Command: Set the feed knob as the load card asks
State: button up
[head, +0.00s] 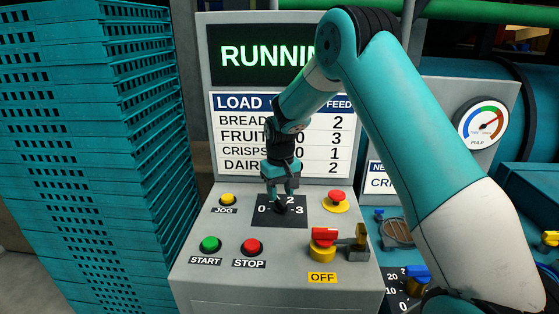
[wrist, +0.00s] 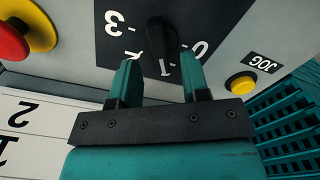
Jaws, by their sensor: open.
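The feed knob (head: 282,208) is black, on a dark plate (head: 292,221) numbered 0 to 3; the arm hides some markings. In the wrist view the knob (wrist: 158,38) shows upside down, its setting unclear. My gripper (head: 281,196) is open just above it. In the wrist view its fingertips (wrist: 160,68) stand apart, one to each side of the knob's line; contact cannot be told. The load card (head: 285,150) has a FEED column: bread 2, fruit 3, crisps 1, dairy 2. A partly hidden sign (head: 379,180) at the right reads "NE" and "CRI".
The display (head: 265,55) reads RUNNIN, its end hidden. Around the knob are the yellow JOG (head: 228,199), green START (head: 209,244) and red STOP (head: 250,246) buttons, a red emergency button (head: 337,197) and a red-handled switch (head: 324,236) above OFF. Teal crates (head: 90,130) stand left.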

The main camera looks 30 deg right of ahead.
aim_at(280, 200)
notch_tip(280, 200, up, 15)
jog(key=b, duration=0.1)
jog(key=shift+f+b, duration=0.15)
jog(key=shift+b, duration=0.2)
jog(key=s+a+r+n+y, duration=0.2)
jog(key=s+a+n, duration=0.2)
jog(key=s+a, duration=0.9)
jog(key=s+a+f+n+y, duration=0.1)
jog(key=s+a+n, duration=0.1)
jog(key=s, duration=0.8)
jog(key=s+a+f+n+y, duration=0.1)
jog(key=s+a, duration=0.3)
jog(key=s, duration=0.6)
jog(key=shift+a+n, duration=0.3)
jog(key=shift+n, duration=0.1)
jog(key=shift+d+f, duration=0.1)
